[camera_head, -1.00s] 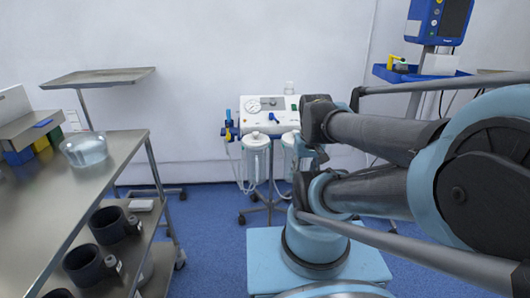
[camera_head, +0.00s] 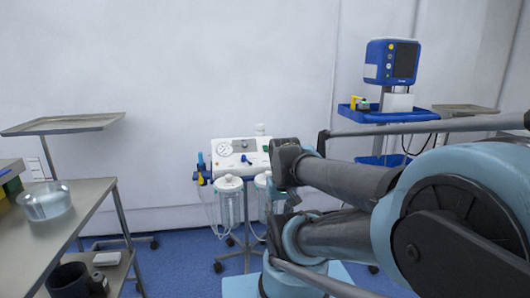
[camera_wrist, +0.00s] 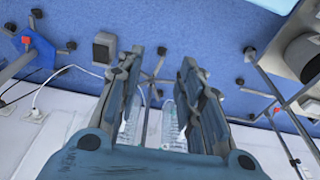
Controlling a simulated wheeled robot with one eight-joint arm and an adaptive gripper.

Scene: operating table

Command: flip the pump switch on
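My arm covers the right part of the panel, and I cannot make out the switch. In the wrist view my gripper (camera_wrist: 162,56) is open and empty, its two fingers apart. Clear canisters (camera_wrist: 172,125) show beyond and between the fingers. In the head view I cannot make out the gripper's fingertips.
A steel table (camera_head: 88,200) with a clear bowl (camera_head: 46,202) stands at left, a tray stand (camera_head: 62,125) behind it. A blue monitor (camera_head: 391,62) on a stand with a blue tray is at right. Blue floor lies between table and pump.

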